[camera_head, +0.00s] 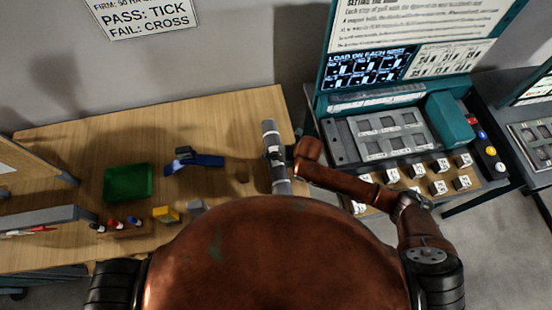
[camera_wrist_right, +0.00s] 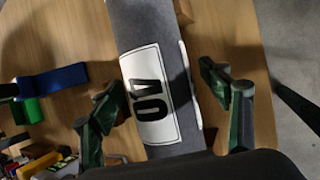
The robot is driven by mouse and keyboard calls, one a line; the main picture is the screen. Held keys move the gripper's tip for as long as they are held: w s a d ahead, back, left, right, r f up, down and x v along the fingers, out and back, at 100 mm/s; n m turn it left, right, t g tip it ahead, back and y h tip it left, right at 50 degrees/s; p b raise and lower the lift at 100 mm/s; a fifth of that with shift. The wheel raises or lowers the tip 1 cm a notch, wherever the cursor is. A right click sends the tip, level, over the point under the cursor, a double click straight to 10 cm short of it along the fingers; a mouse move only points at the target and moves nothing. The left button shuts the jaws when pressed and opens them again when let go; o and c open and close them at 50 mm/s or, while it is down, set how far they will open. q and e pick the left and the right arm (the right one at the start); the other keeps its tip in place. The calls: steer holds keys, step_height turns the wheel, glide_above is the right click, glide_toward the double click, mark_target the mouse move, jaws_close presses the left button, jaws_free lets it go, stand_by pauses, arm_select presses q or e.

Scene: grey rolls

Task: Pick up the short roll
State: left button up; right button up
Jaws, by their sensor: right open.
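A grey roll (camera_head: 269,133) with a pale band lies on the wooden table, pointing away from me; its middle is partly covered by my right gripper (camera_head: 279,157). In the right wrist view a grey roll (camera_wrist_right: 145,25) with a white label (camera_wrist_right: 152,95) and dark characters runs between the two fingers of my right gripper (camera_wrist_right: 162,90). The fingers are open, one on each side, with gaps to the roll. I cannot tell from its visible length whether it is the short one. My left gripper is not in view.
On the table (camera_head: 230,112) are a green tray (camera_head: 128,182), a blue tool (camera_head: 205,160), a yellow block (camera_head: 166,214) and small coloured items. A teal-framed station (camera_head: 385,135) with numbered blocks stands to the right.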

steer(key=shift+c, duration=0.7)
steer(key=c, duration=1.3)
steer(key=shift+c, duration=0.3)
steer(key=shift+w+r, duration=0.1)
steer(key=shift+r, duration=0.05)
